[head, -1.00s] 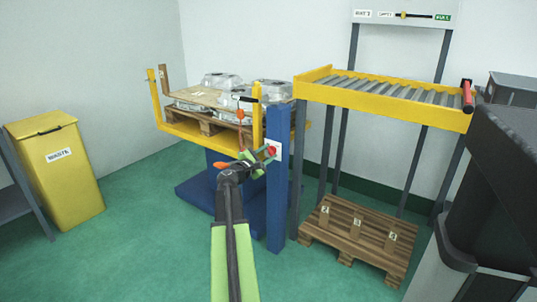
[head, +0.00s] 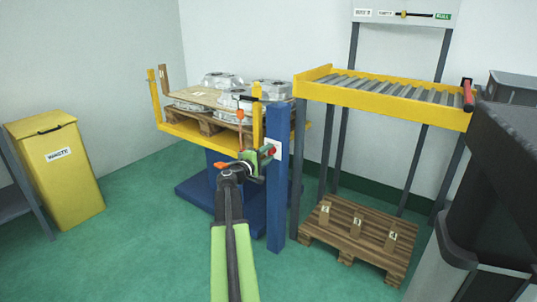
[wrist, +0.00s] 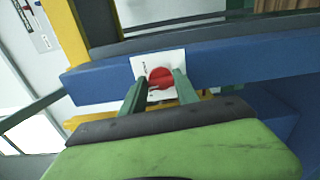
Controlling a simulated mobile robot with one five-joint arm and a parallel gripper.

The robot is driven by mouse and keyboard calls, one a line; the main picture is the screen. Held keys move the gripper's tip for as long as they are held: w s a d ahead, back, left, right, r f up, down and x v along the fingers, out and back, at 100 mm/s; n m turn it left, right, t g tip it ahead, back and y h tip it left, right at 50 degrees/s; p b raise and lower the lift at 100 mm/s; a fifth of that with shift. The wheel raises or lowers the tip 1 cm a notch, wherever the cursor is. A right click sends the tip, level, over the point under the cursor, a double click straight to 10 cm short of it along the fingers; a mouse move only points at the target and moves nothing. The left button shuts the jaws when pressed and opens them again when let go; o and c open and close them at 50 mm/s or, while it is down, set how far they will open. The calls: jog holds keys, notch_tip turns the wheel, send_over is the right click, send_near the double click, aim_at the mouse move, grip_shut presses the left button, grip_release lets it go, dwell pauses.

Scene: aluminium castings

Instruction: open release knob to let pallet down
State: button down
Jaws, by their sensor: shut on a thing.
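The red release knob (wrist: 162,77) sits on a white plate (wrist: 150,62) on the blue post, and it also shows in the head view (head: 272,151). My gripper (wrist: 160,84) has its two green fingers on either side of the knob, shut on it. In the head view my gripper (head: 264,154) reaches the post from the front left. The wooden pallet (head: 206,124) rests raised in the yellow lift frame (head: 190,139), with several silver castings (head: 221,80) and a board on it.
A yellow roller conveyor (head: 392,104) stands right of the lift. Below it a wooden pallet (head: 345,249) with numbered blocks lies on the floor. A yellow waste bin (head: 75,185) stands at the left. The green floor between bin and lift is clear.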

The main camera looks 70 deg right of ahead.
jog(key=m, duration=0.5)
jog(key=shift+f+m, duration=0.2)
jog(key=shift+m, duration=2.2)
jog(key=c, duration=0.9)
grip_release()
jog(key=v, duration=1.7)
jog(key=shift+w+a, duration=0.1)
jog(key=shift+a, duration=0.1)
